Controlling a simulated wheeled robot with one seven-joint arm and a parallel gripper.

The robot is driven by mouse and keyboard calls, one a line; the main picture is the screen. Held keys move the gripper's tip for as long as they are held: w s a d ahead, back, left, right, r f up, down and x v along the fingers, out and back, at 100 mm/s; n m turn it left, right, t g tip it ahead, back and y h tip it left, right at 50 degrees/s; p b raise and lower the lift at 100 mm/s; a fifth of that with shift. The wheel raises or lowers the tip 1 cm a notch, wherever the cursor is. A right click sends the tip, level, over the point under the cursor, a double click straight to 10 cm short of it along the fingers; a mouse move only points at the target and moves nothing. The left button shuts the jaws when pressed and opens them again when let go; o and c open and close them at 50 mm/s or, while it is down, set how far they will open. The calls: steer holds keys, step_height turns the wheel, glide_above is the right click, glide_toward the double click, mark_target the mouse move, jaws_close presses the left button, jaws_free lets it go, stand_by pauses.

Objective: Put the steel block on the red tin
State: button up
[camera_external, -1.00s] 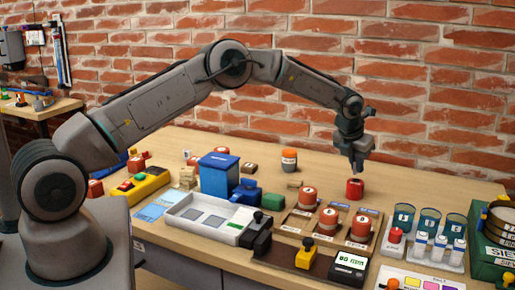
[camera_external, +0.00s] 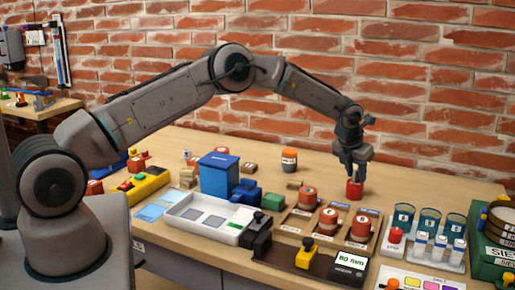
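My gripper (camera_external: 355,178) points down at the back right of the bench, right over a small red object (camera_external: 355,190). Its fingers are apart and reach down to the top of this object. I cannot tell whether they grip it or only stand around it. The red object looks like the red tin, but no label on it can be read. It stands on the bare wood behind a brown rack. I cannot pick out the steel block for sure in this view.
Red-topped tins (camera_external: 328,219) stand in the brown rack just in front. Blue cups (camera_external: 430,219) and a green case (camera_external: 492,260) are at the right. A white tray (camera_external: 180,228) and blue box (camera_external: 218,172) are left. The brick wall is close behind.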

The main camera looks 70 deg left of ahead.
steer(key=s+d+r+n+b, duration=0.1)
steer(key=s+d+r+n, duration=0.25)
steer(key=s+r, duration=0.45)
steer(key=s+d+r+n+b, duration=0.1)
steer(key=s+d+r+n, duration=0.3)
steer(key=r, duration=0.7)
steer(key=s+d+r+n, duration=0.3)
steer(key=s+d+n, duration=0.1)
steer(key=s, duration=0.2)
steer(key=s+d+r+n, duration=0.3)
steer(key=s, duration=0.4)
steer(key=s+d+f+n, duration=0.1)
steer(key=s+d+n, duration=0.2)
steer(key=s+n, duration=0.5)
steer(key=s+d+f+n+h, duration=0.1)
steer(key=s+d+n, duration=0.2)
steer(key=s+n, duration=0.6)
steer(key=s, duration=0.8)
steer(key=shift+s+g+h, duration=0.3)
steer(key=shift+s, duration=0.05)
